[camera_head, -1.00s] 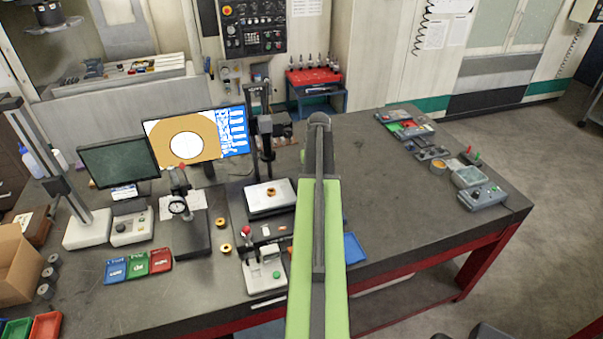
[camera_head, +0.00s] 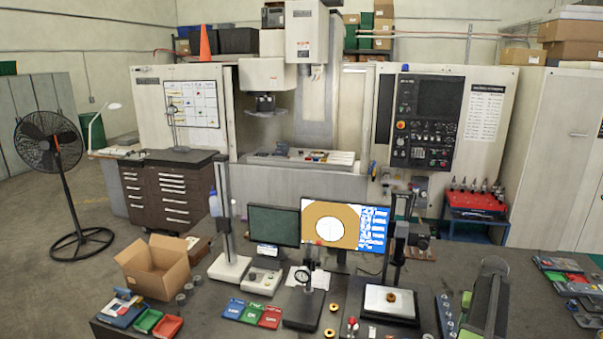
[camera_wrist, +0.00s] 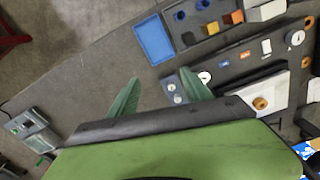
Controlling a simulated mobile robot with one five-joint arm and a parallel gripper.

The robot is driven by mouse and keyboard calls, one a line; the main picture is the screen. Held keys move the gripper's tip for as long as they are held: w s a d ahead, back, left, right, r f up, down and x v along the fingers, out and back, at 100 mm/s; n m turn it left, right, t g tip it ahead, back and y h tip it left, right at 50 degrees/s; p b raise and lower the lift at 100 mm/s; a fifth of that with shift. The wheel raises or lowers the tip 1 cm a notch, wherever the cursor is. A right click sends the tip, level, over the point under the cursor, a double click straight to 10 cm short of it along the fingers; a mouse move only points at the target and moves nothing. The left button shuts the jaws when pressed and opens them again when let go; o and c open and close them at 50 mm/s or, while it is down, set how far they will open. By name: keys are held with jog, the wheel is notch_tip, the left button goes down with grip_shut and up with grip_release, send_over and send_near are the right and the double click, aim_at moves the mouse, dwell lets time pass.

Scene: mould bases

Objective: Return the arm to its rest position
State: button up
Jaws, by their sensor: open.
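My arm, green with a dark grey end, shows at the lower right of the head view, over the dark bench (camera_head: 540,300). Its jaws are not clear there. In the wrist view my gripper (camera_wrist: 158,92) has two green fingers spread apart with nothing between them. It is above the bench top (camera_wrist: 80,80), short of a blue tray (camera_wrist: 154,39) and a small grey device with round dials (camera_wrist: 174,90).
On the bench stand monitors (camera_head: 345,224), a dial gauge stand (camera_head: 303,285), small coloured trays (camera_head: 252,312) and a cardboard box (camera_head: 160,266). A grey control box (camera_wrist: 33,130) is at the wrist view's left. A fan (camera_head: 50,150) and milling machine (camera_head: 320,130) stand behind.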

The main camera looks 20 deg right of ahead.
jog(key=w+a+f+n+b, duration=0.2)
jog(key=w+a+f+b, duration=0.25)
jog(key=a, duration=0.45)
jog(key=w+a+f+n+b, duration=0.1)
jog(key=w+a+f+b, duration=0.4)
jog(key=a, duration=0.5)
jog(key=w+a+f+n+b, duration=0.25)
jog(key=w+a, duration=0.35)
jog(key=a, duration=0.3)
jog(key=a+f+n+b, duration=0.1)
jog(key=a+f+b, duration=0.2)
jog(key=a, duration=0.7)
jog(key=a+f+n+b, duration=0.2)
jog(key=a+f+b, duration=0.2)
jog(key=a, duration=0.6)
jog(key=a+f+n+b, duration=0.1)
jog(key=a+f+b, duration=0.3)
jog(key=a, duration=0.6)
jog(key=shift+a, duration=0.25)
